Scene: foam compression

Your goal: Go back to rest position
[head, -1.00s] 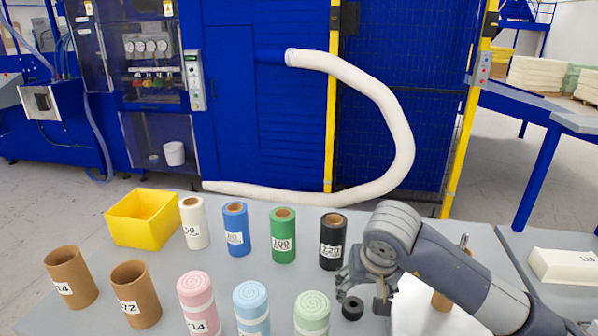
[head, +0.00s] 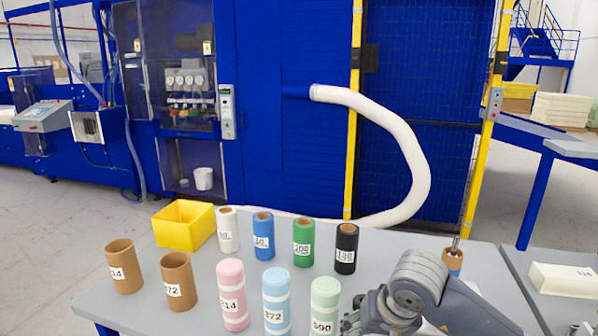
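My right arm comes in from the lower right, and my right gripper (head: 365,318) is at the bottom edge, right of the mint green roll (head: 325,306). Its fingers are mostly cut off by the frame. My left gripper is not in view. On the grey table (head: 385,262) stand a pink roll (head: 232,296), a light blue roll (head: 277,302), two brown tubes (head: 124,266) (head: 178,282), and white (head: 228,230), blue (head: 263,237), green (head: 303,243) and black (head: 346,249) rolls.
A yellow bin (head: 184,226) stands at the table's back left. A brown tube with a metal rod (head: 453,258) stands behind my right arm. A white labelled block (head: 566,281) lies on a side table at right. A blue machine with a white hose (head: 420,170) stands behind.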

